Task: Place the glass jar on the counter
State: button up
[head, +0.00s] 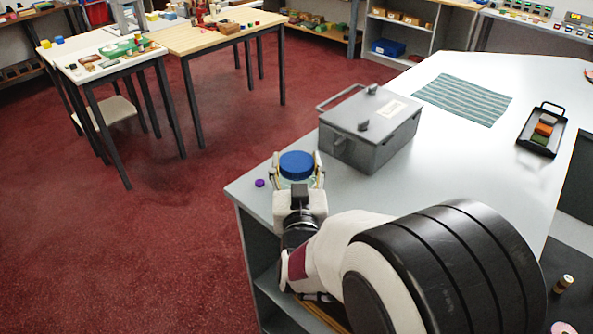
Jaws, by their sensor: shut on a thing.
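The glass jar (296,183) has a blue lid (297,164) and pale, clear walls. It is upright near the left corner of the light grey counter (440,165). My gripper (297,178) is shut on the jar, with one finger on each side just below the lid. My gripper and wrist hide the jar's lower part, so I cannot tell whether its base touches the counter.
A grey metal box (370,130) with a handle stands just behind the jar, to the right. A small purple cap (260,183) lies to its left near the counter edge. A striped cloth (464,98) and a black tray (541,131) with coloured blocks lie farther right.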

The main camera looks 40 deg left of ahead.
jog(key=shift+f, duration=1.1)
jog(key=shift+f, duration=0.15)
jog(key=o, duration=1.8)
jog(key=shift+o, duration=0.2)
jog(key=v, duration=1.2)
jog(key=shift+r, duration=0.2)
